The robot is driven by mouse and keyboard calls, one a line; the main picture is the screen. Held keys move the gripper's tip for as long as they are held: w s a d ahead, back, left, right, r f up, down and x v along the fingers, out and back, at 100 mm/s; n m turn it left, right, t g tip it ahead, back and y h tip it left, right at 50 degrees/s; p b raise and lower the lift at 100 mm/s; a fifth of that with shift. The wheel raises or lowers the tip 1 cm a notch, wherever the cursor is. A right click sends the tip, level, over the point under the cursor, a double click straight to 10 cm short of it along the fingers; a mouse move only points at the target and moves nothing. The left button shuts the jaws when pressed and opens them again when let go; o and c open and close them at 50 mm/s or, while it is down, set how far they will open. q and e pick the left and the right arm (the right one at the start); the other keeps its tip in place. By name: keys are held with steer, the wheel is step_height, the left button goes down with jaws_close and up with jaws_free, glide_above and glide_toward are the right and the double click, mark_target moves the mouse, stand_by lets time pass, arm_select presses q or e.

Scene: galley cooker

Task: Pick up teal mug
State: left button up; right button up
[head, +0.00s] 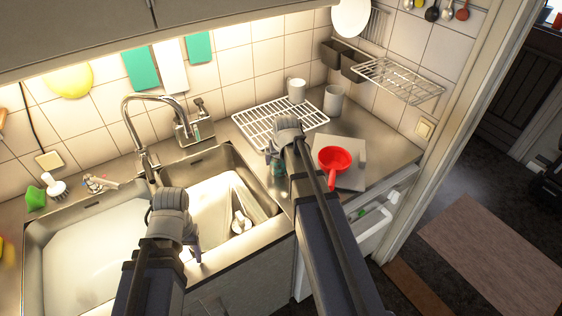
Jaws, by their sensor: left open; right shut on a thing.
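The teal mug (279,170) shows only as a small teal patch below and beside my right wrist, at the counter to the right of the sink. My arm hides most of it, and I cannot tell whether it is clear of the counter. My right gripper (272,158) is shut on it. My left gripper (196,250) is open and empty above the sink's front edge; its arm covers part of the sink.
A red pan (335,160) sits on a grey board (352,180) to the right. The tap (140,130) rises behind the sink (95,203).

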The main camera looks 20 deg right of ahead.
arm_select(q)
step_height(320, 180, up, 10)
steer(key=p, duration=1)
step_height(320, 180, down, 4)
steer(key=b, duration=0.4)
steer(key=shift+f+b, duration=0.25)
steer(key=shift+b, duration=0.05)
steer(key=shift+r, duration=0.15)
steer(key=shift+c, duration=0.8)
steer(key=shift+a, duration=0.1)
